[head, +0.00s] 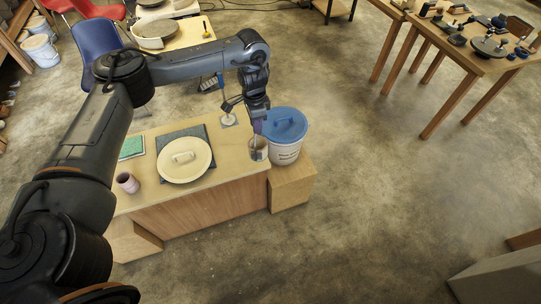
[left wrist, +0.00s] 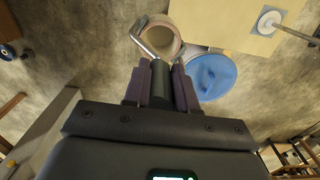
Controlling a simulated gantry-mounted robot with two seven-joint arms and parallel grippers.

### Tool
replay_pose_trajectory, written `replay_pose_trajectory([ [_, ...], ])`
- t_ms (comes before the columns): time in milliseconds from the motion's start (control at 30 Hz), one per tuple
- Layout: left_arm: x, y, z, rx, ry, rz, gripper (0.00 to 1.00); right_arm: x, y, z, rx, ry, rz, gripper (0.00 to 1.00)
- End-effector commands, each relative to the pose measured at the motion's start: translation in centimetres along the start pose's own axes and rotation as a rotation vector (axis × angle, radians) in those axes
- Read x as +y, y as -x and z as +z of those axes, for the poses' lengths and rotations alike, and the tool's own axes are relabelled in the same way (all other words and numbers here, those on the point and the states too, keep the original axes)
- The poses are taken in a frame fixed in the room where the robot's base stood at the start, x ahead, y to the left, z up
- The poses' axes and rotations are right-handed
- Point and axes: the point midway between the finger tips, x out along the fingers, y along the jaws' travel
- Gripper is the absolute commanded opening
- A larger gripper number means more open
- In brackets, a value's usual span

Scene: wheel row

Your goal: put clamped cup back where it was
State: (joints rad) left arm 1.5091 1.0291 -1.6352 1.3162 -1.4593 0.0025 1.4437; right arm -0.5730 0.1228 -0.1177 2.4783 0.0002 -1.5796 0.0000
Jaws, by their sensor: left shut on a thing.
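My left gripper (head: 258,116) is at the right end of the wooden bench; it also shows in the left wrist view (left wrist: 160,72). It is shut on the dark handle of a metal clamp (left wrist: 147,42). The clamp's two curved metal arms lie on either side of a pinkish-tan cup (left wrist: 161,36), which also shows in the head view (head: 260,150), below the gripper. I cannot tell whether the cup touches the bench. A second pinkish cup (head: 127,182) stands apart at the bench's left end. My right gripper is not in view.
A white bucket with a blue lid (head: 285,125) stands just right of the clamped cup. Bare bench top lies around the cream lid.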

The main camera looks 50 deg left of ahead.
Motion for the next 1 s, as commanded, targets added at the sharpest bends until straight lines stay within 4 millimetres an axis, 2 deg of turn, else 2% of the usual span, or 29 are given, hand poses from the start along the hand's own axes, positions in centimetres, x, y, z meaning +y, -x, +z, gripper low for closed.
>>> replay_pose_trajectory([
  [33, -0.6, -1.8, 0.6, 0.000, 0.017, -0.002, 0.00, 0.0, -1.8, 0.6, 0.000, 0.003, 0.002, 0.43],
  [100, -1.1, -2.6, 1.1, 0.001, 0.029, -0.003, 0.00, 0.0, -2.6, 0.8, 0.002, 0.005, 0.003, 0.43],
  [300, -1.8, -4.0, 1.6, 0.004, 0.046, -0.005, 0.00, -0.5, -4.3, 2.0, -0.015, 0.004, -0.005, 0.43],
  [467, -2.9, -5.2, 1.8, 0.005, 0.048, -0.005, 0.00, -0.5, -5.3, 2.3, -0.012, 0.002, -0.006, 0.43],
  [800, -9.3, -9.0, 3.2, 0.001, 0.049, -0.006, 0.00, -0.6, -6.9, 2.5, -0.006, -0.004, -0.008, 0.43],
  [1000, -11.8, -10.6, 3.7, 0.002, 0.047, -0.004, 0.00, -0.6, -7.6, 2.7, -0.005, -0.005, -0.008, 0.43],
])
